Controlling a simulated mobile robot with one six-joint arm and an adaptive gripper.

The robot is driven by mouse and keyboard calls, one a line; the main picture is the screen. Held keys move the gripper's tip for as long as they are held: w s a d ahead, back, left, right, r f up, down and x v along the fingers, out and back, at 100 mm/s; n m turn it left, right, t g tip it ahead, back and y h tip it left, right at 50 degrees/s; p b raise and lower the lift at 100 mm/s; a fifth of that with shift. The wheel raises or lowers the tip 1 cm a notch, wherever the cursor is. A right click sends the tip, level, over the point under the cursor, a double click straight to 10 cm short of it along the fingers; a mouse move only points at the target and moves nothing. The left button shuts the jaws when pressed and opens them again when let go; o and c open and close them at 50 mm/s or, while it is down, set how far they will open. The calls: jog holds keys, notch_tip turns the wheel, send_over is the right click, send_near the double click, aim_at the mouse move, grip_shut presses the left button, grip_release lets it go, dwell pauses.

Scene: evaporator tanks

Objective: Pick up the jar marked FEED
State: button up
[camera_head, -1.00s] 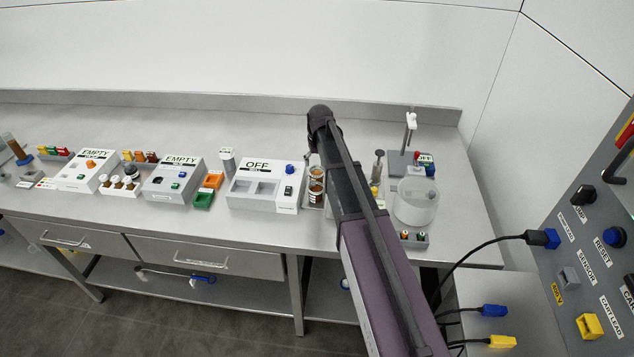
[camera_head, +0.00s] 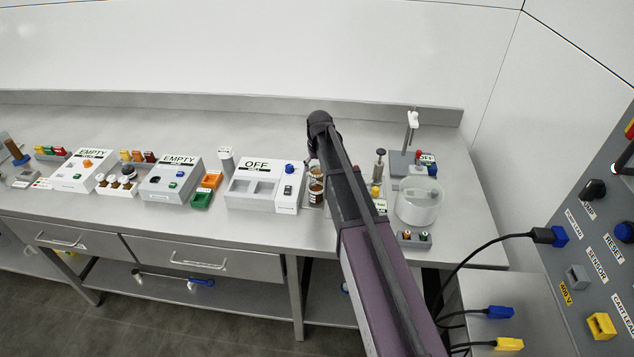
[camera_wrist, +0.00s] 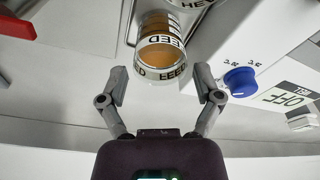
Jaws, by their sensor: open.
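The jar marked FEED (camera_wrist: 160,52) shows in the wrist view, with a black-on-white FEED band and amber-brown contents. My gripper (camera_wrist: 160,78) is open and empty, one finger on each side of the jar's near end. I cannot tell whether either finger touches it. In the head view my arm ends above the jars beside the OFF box, and its fingers are hidden.
Another labelled jar (camera_wrist: 190,3) stands just beyond the FEED jar. The OFF box (camera_head: 265,186) with its blue knob (camera_wrist: 240,81) is close beside it. A clear round vessel (camera_head: 418,203) stands to the right of my arm.

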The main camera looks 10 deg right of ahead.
jog(key=shift+w+f+b, duration=0.2)
jog(key=shift+f+b, duration=0.7)
jog(key=shift+f, duration=0.3)
jog(key=shift+c, duration=0.2)
jog(key=c, duration=1)
